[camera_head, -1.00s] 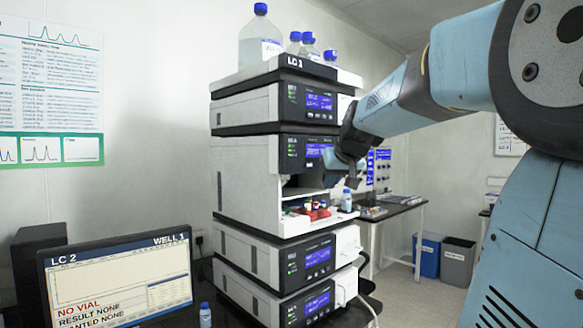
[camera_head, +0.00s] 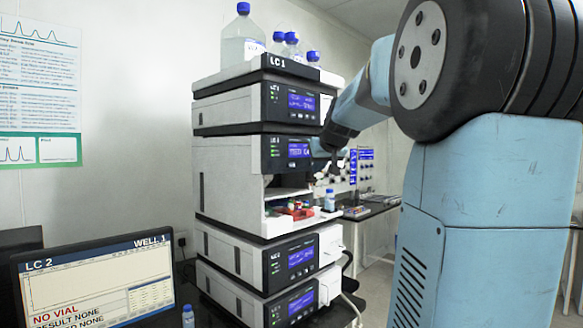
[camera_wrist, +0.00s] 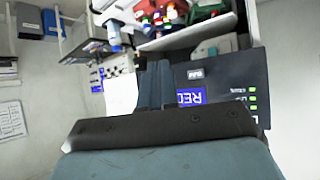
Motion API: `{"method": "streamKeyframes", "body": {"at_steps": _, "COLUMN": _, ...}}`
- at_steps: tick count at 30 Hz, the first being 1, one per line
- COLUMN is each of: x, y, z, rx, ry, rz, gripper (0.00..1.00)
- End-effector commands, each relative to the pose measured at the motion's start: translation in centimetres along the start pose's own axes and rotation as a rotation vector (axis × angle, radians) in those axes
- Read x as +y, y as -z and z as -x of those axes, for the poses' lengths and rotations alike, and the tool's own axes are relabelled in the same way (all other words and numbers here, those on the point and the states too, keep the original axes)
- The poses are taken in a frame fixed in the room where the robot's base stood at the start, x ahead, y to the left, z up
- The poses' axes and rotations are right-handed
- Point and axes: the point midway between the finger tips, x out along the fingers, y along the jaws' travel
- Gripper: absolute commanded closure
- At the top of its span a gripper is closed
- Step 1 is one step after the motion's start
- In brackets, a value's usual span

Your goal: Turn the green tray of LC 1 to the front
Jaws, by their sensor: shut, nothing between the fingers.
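The LC 1 stack (camera_head: 270,88) stands at centre in the head view, with an open compartment in its middle module. A red tray (camera_head: 298,212) with small coloured items sits low in the opening. In the wrist view, which is upside down, the red tray (camera_wrist: 222,25) shows with several coloured caps. My gripper (camera_wrist: 155,72) is shut and empty, beside the module's dark front panel. In the head view its tips are unclear.
A blue-capped vial (camera_head: 329,200) stands at the right of the opening. Solvent bottles (camera_head: 243,38) stand on top of the stack. A monitor (camera_head: 98,282) is at lower left, with a blue-capped vial (camera_head: 188,316) beside it. A side table (camera_head: 372,211) is behind.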

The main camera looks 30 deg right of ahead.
Motion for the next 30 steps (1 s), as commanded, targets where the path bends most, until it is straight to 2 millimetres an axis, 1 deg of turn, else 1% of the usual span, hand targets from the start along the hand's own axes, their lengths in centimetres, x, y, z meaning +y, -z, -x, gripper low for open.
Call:
{"method": "streamKeyframes", "body": {"at_steps": 9, "x": -2.0, "y": 1.9, "z": -2.8, "rx": -0.002, "ry": 0.001, "rz": 0.0, "gripper": 1.0}}
{"method": "streamKeyframes", "body": {"at_steps": 15, "x": -2.9, "y": 2.9, "z": -4.1, "rx": -0.001, "ry": 0.001, "rz": 0.0, "gripper": 1.0}}
{"method": "streamKeyframes", "body": {"at_steps": 21, "x": -3.4, "y": 3.4, "z": -4.7, "rx": 0.001, "ry": 0.0, "rz": 0.0, "gripper": 1.0}}
{"method": "streamKeyframes", "body": {"at_steps": 30, "x": -3.5, "y": 3.5, "z": -4.8, "rx": 0.0, "ry": 0.0, "rz": -0.001, "gripper": 1.0}}
